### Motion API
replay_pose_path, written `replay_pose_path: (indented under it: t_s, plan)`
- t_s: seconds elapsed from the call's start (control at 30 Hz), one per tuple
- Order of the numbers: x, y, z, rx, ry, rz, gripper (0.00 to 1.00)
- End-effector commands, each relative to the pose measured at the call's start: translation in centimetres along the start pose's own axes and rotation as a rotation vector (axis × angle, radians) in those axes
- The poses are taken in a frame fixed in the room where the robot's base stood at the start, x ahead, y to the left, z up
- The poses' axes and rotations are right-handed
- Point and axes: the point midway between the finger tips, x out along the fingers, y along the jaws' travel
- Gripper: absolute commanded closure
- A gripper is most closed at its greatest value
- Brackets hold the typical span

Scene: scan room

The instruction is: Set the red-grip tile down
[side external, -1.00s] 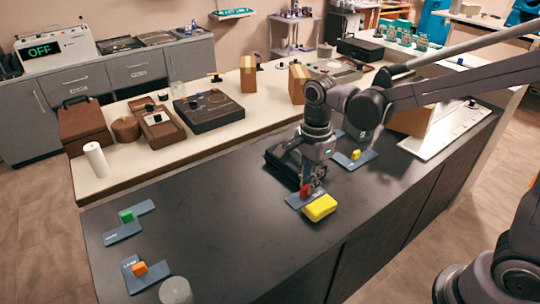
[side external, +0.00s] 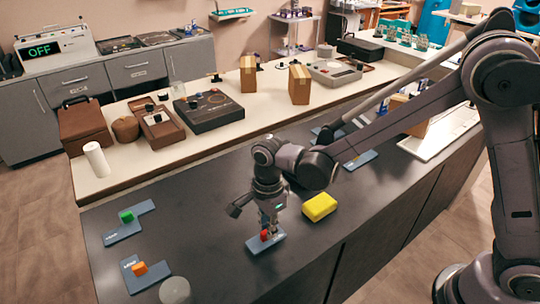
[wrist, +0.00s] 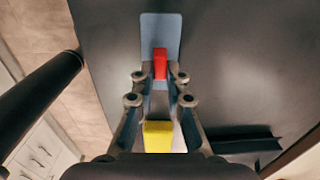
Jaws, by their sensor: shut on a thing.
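The blue-grey tile (side external: 256,247) with the red grip (side external: 265,237) is on or just above the dark counter, near its middle. I cannot tell whether its underside touches. My gripper (side external: 267,232) points down from above and is shut on the red grip. In the wrist view, the red grip (wrist: 160,66) sits between my fingertips (wrist: 160,77). The tile (wrist: 160,30) extends beyond it, flat blue-grey. Part of the tile is hidden behind my fingers.
A yellow block (side external: 319,206) lies to the right of the tile. Tiles with a green grip (side external: 126,216) and an orange grip (side external: 139,268) lie at the left. The dark counter (side external: 205,235) is clear between them and my gripper.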

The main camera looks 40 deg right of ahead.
Motion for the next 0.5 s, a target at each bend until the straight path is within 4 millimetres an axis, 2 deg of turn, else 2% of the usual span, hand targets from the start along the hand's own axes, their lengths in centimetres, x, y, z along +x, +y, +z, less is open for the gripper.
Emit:
replay_pose_path:
  t_s: [0.1, 0.5]
  plan:
    - [0.81, -0.02, -0.02, 0.000, 0.000, 0.000, 1.00]
    - [1.19, 0.00, -0.05, 0.000, 0.000, 0.000, 1.00]
